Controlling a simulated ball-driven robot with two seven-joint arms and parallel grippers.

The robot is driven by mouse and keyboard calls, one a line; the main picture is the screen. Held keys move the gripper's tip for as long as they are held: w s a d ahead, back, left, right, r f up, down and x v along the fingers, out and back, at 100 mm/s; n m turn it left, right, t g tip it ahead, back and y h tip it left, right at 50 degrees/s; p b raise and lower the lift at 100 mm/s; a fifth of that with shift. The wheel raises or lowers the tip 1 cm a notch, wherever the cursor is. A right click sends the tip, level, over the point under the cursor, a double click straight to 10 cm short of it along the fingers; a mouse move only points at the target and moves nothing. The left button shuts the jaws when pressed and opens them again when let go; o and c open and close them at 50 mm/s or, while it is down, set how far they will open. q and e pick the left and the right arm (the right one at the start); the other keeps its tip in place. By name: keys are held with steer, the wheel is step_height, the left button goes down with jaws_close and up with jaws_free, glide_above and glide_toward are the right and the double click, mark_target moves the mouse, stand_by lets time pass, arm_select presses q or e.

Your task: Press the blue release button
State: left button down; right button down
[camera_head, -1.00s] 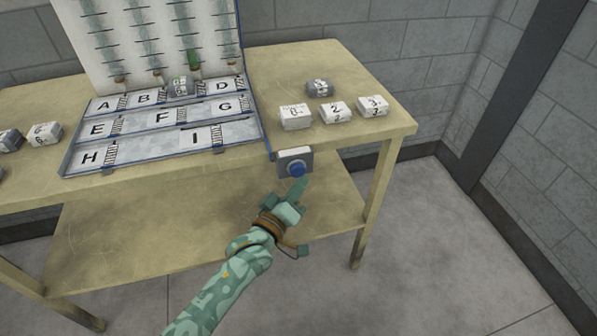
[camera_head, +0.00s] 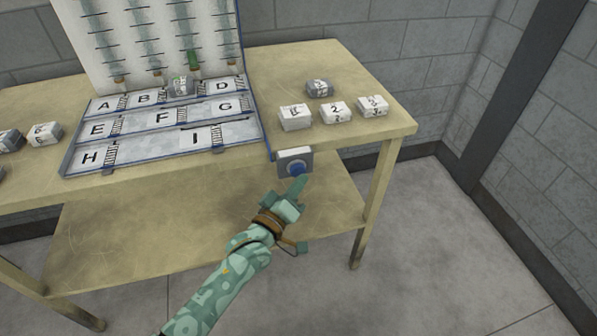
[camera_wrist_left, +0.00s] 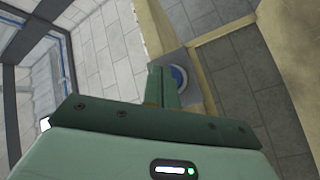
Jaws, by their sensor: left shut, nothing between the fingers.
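The blue release button (camera_head: 297,168) is round and sits on a grey plate (camera_head: 290,157) fixed to the table's front edge, right of the lettered board. My left gripper (camera_head: 301,181) is shut and empty, with its fingertips just below and in front of the button in the head view. I cannot tell whether they touch it. In the left wrist view the button (camera_wrist_left: 179,78) shows just beside the shut fingers (camera_wrist_left: 162,88), partly hidden by them. My right gripper is in neither view.
The wooden table (camera_head: 345,70) carries a board with lettered compartments (camera_head: 160,128) and an upright chart panel (camera_head: 150,40). White blocks (camera_head: 335,112) and a dark block (camera_head: 319,88) lie at the right, more blocks (camera_head: 45,134) at the left. A lower shelf (camera_head: 170,220) lies under the tabletop.

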arm_select(q)
steer(key=shift+w+a, duration=0.2)
steer(key=shift+w, duration=0.35)
stand_by(0.9)
steer(key=shift+s, duration=0.1)
steer(key=shift+s+d+p, duration=0.25)
steer(key=shift+s+p, duration=0.2)
steer(key=shift+s, duration=0.3)
steer(key=shift+s+d+p, duration=0.25)
steer(key=shift+s+p, duration=0.2)
steer(key=shift+s, duration=0.35)
steer(key=shift+s+d+p, duration=0.3)
steer(key=shift+s+p, duration=0.1)
steer(key=shift+s, duration=0.4)
steer(key=shift+s+d+p, duration=0.25)
steer(key=shift+s+p, duration=0.2)
steer(key=shift+s, duration=0.35)
